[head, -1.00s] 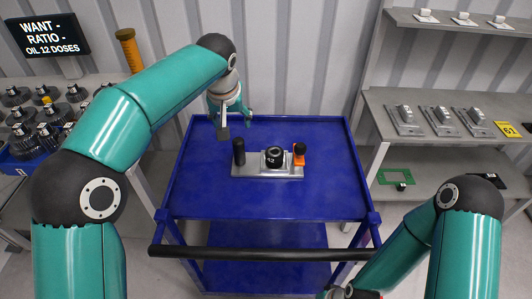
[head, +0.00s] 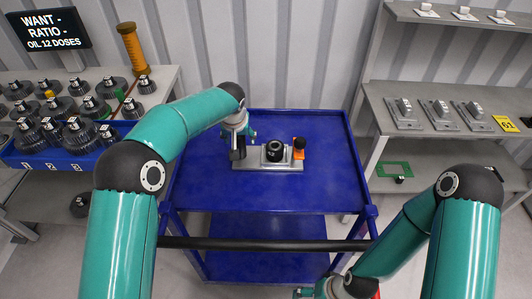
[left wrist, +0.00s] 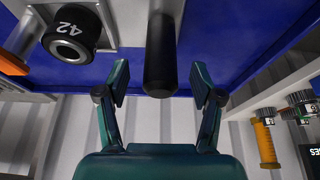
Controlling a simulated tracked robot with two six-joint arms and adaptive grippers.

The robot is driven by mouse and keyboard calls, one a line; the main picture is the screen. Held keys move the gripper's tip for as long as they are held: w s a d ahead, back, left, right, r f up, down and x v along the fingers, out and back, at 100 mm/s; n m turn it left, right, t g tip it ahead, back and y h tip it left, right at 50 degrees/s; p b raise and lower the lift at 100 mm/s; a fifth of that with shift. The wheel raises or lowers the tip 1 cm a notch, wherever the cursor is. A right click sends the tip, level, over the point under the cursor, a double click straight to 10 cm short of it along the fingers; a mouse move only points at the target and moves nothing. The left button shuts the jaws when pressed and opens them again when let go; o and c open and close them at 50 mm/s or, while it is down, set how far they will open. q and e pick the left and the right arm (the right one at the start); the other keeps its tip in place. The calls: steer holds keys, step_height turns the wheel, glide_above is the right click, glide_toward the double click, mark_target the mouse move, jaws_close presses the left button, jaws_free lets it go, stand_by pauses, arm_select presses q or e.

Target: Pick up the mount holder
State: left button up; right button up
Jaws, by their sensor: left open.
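The mount holder, a silver plate (head: 268,167) with a black upright handle (head: 236,155) at its left end, lies on the blue cart top. My left gripper (head: 240,138) is at the handle. In the left wrist view the left gripper's fingers (left wrist: 159,86) are open, with the handle (left wrist: 160,50) between them and gaps on both sides. My right gripper (head: 322,291) is low at the bottom edge, its fingers barely visible.
The blue cart top (head: 220,193) is otherwise clear. A black push bar (head: 265,244) crosses its near side. Shelves with grey parts (head: 440,113) are at right; a table with gears (head: 75,130) is at left.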

arm_select(q)
steer(key=shift+x, duration=1.35)
steer(key=c, duration=1.2)
steer(key=shift+w+r, duration=0.1)
steer(key=shift+r, duration=0.1)
jaws_close()
steer(key=shift+r, duration=0.1)
